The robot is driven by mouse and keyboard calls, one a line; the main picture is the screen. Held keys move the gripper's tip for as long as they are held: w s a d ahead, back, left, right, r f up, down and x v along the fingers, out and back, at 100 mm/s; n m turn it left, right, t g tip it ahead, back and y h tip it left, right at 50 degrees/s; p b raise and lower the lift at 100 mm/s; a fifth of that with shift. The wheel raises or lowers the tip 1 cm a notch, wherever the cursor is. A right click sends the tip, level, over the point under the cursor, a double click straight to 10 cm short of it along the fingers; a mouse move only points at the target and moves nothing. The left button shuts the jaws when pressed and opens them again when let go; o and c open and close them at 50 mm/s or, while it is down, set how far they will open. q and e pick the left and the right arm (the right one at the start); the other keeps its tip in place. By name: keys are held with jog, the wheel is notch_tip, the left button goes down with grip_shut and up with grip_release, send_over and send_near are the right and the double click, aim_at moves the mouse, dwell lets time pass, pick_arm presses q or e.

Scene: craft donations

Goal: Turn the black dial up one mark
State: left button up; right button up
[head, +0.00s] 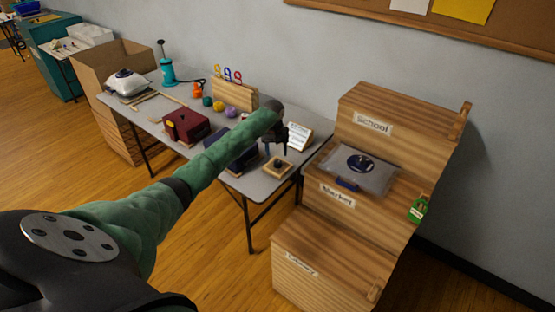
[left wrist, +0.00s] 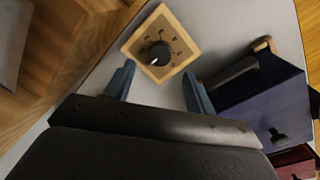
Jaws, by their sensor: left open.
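The black dial (left wrist: 159,53) sits on a square wooden panel (left wrist: 148,27) with small dark marks around part of it. A white pointer line shows on its lower-left side in the left wrist view. In the head view the dial (head: 278,164) is on its wooden panel at the table's front right corner. My left gripper (left wrist: 158,74) is open and empty, its two blue-grey fingers pointing toward the panel. The dial lies ahead of the gap between the fingertips and nothing touches it. My right gripper is not seen.
A dark blue box (left wrist: 262,95) stands close beside the right finger. A small sign (head: 298,135) stands behind the panel. A dark red box (head: 186,126) is farther left on the grey table. Stepped wooden crates (head: 318,222) stand right of the table.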

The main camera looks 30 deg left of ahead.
aim_at(278, 162)
pick_arm(q)
jog(key=shift+d+f+p, duration=0.2)
jog(key=shift+f+p, duration=0.5)
jog(key=shift+f, duration=2.05)
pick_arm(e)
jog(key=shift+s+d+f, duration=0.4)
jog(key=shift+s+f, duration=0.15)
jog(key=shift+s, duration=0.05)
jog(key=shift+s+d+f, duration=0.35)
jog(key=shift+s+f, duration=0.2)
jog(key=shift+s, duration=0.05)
pick_arm(q)
jog(key=c, duration=1)
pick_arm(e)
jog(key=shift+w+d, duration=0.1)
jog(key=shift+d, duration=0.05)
